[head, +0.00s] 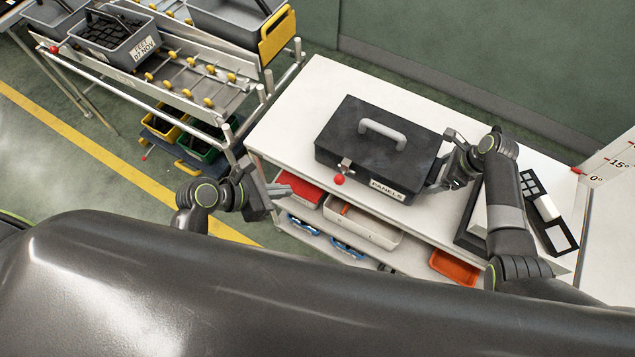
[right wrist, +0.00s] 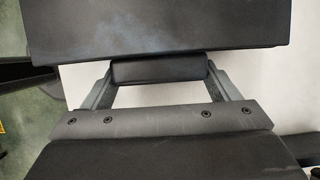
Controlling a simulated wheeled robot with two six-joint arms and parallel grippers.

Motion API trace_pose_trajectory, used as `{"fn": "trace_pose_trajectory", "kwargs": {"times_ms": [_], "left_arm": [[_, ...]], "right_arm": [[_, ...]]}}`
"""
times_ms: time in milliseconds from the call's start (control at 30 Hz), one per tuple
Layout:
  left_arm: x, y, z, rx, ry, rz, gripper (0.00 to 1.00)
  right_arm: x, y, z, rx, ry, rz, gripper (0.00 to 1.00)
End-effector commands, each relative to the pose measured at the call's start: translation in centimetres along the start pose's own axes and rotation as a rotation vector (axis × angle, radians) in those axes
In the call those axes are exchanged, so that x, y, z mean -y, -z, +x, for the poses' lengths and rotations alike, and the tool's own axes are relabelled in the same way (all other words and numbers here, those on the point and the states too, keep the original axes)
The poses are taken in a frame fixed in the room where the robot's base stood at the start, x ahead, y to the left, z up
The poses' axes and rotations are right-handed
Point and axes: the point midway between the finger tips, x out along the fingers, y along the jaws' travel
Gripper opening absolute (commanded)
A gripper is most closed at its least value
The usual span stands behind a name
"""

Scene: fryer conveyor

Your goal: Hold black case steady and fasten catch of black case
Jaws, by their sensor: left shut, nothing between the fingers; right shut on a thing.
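The black case (head: 365,135) stands on the white table top with its lid down and a grey handle (head: 384,133) on top. Its catch (head: 345,166) is a small metal piece with a red ball knob (head: 339,180) on the front face; whether it is engaged is too small to tell. My right gripper (head: 441,162) is at the case's right end, shut on a dark side grip (right wrist: 158,68) that shows between its fingers in the right wrist view. My left gripper (head: 282,190) is shut and empty, left of the case and apart from it, near the table's front-left edge.
The white table (head: 290,125) has free room left of the case. A dark device (head: 540,200) lies at its right. Below are a red bin (head: 299,190), a pale tray (head: 360,224) and an orange bin (head: 454,267). A roller rack (head: 195,75) stands at the left.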

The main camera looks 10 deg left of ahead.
Motion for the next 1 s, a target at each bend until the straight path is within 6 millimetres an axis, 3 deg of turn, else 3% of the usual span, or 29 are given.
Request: {"fn": "trace_pose_trajectory", "kwargs": {"times_ms": [300, 333, 467, 767, 1000], "left_arm": [[0.0, 0.0, 0.0, 0.0, 0.0, 0.0, 0.0], [0.0, 0.0, 0.0, 0.0, 0.0, 0.0, 0.0], [0.0, 0.0, 0.0, 0.0, 0.0, 0.0, 0.0], [0.0, 0.0, 0.0, 0.0, 0.0, 0.0, 0.0], [0.0, 0.0, 0.0, 0.0, 0.0, 0.0, 0.0]], "right_arm": [[0.1, -0.1, -0.1, 0.001, 0.002, 0.001, 0.45], [0.1, -0.1, -0.1, 0.001, 0.002, 0.001, 0.83], [0.1, 0.0, -0.1, 0.0, 0.001, 0.001, 1.0], [0.1, 0.0, -0.3, 0.0, 0.002, 0.0, 1.0], [0.1, 0.1, -3.2, -0.002, 0.005, -0.001, 1.0]]}}
